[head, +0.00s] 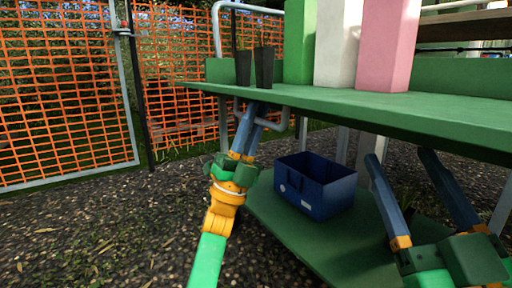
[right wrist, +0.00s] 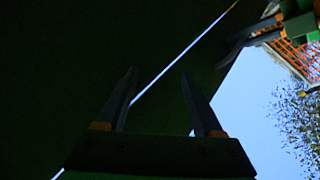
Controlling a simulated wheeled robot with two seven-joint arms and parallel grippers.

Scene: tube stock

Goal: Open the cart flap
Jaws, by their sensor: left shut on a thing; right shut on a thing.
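The green cart's flat top panel (head: 330,101) lies level. I cannot tell which part of it is the flap. A grey bar handle (head: 284,121) hangs under its front left edge. My left gripper (head: 255,112) reaches up from below and is shut on this handle, partly hiding it. My right gripper (head: 398,158) is below the panel's front edge at the right, fingers pointing up and well apart. In the right wrist view, its fingers (right wrist: 159,72) are in front of a dark surface (right wrist: 100,40); what they hold is too dark to make out.
A blue bin (head: 330,198) stands on the green lower shelf (head: 300,245). Two dark cups (head: 264,68) and green, white (head: 337,45) and pink blocks (head: 388,50) stand on top. An orange mesh fence (head: 60,100) is behind at left. Gravel at left is clear.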

